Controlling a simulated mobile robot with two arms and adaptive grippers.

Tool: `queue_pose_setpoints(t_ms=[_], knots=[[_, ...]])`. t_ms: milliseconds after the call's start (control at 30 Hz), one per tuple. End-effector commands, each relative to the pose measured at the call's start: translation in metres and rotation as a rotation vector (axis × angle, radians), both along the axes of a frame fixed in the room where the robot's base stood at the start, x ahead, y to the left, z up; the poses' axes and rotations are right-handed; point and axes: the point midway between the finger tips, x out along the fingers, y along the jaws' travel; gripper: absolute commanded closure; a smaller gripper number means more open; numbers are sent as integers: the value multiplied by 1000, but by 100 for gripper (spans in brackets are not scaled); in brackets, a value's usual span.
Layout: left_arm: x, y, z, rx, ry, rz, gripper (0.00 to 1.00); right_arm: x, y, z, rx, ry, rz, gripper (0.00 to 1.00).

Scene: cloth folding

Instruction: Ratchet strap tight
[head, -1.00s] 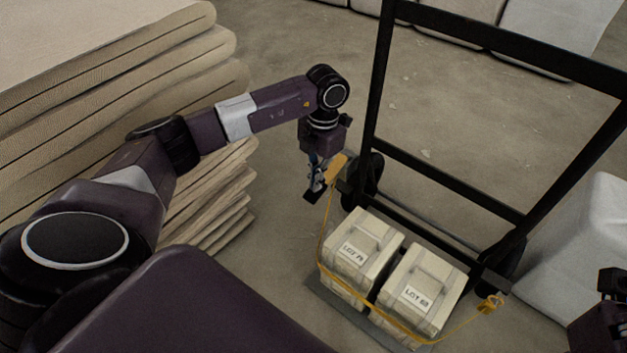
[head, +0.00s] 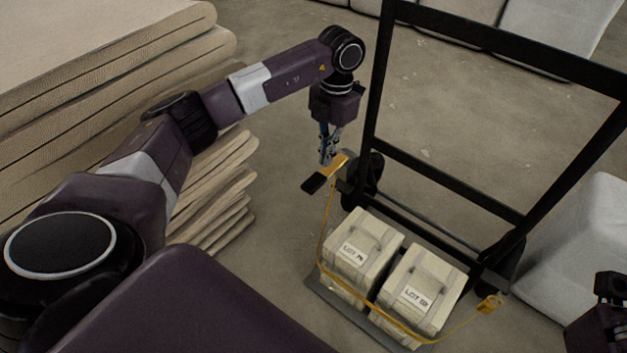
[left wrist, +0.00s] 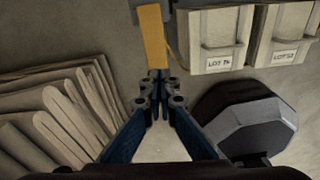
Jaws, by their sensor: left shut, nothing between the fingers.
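The yellow ratchet (head: 330,174) with a dark handle end hangs at the left side of the hand truck (head: 440,178). It also shows in the left wrist view (left wrist: 153,40), just beyond my fingertips. A yellow strap (head: 398,327) runs from it across the front of two pale boxes, the left box (head: 360,245) and the right box (head: 421,291), to a yellow end fitting (head: 489,304) at right. My left gripper (head: 327,160) is shut and empty right above the ratchet; I cannot tell if they touch. My right gripper (head: 610,290) is partly in view at the right edge, its fingers unclear.
A stack of folded beige cloths (head: 110,60) fills the left side. A white bale (head: 580,250) stands at right, and more pale bales (head: 545,35) lie along the back. The floor (head: 290,110) between stack and hand truck is clear.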

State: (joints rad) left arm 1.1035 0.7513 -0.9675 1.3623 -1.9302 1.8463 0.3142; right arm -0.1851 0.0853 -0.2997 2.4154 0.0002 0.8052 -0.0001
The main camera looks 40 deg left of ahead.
Motion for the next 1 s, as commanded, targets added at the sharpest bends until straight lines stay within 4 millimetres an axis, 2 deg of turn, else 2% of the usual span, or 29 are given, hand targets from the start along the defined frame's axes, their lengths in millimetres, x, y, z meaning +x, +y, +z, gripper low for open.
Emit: queue_pose_setpoints(t_ms=[100, 333, 500, 1000], knots=[[4, -1, 27, 0, -5, 0, 100, 0, 0, 0, 0, -1, 0, 77], [6, -2, 57, 0, -2, -1, 100, 0, 0, 0, 2, -2, 0, 77], [6, -2, 63, -1, -1, -1, 100, 0, 0, 1, 2, -2, 0, 77], [6, -2, 63, -1, -1, -1, 100, 0, 0, 1, 2, -2, 0, 77]])
